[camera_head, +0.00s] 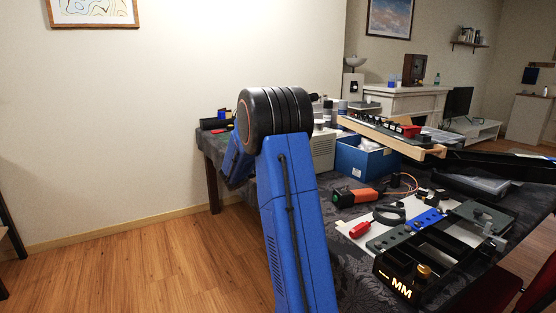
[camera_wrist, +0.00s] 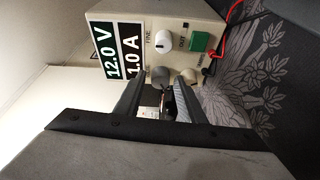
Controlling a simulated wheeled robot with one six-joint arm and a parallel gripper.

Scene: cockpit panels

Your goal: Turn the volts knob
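The power supply (camera_wrist: 185,18) fills the upper middle of the wrist view, its lit display reading 12.0 V and 1.0 A. A white knob (camera_wrist: 163,42) on its face is marked FINE. Two greyish knobs, a left one (camera_wrist: 160,75) and a right one (camera_wrist: 187,76), sit lower on the face; I cannot read which is the volts knob. My gripper (camera_wrist: 172,88) is open, its fingers spread to either side in front of these two knobs. I see nothing clamped; contact cannot be told. In the head view a pale box (camera_head: 322,150), probably the supply, shows partly behind my arm; my gripper is hidden there.
A green button (camera_wrist: 202,42) and a red lead (camera_wrist: 219,50) are right of the FINE knob. On the table (camera_head: 345,215) stand a blue bin (camera_head: 360,160), an orange-black device (camera_head: 357,196) and a black panel with lit letters (camera_head: 400,285). The floor at left is clear.

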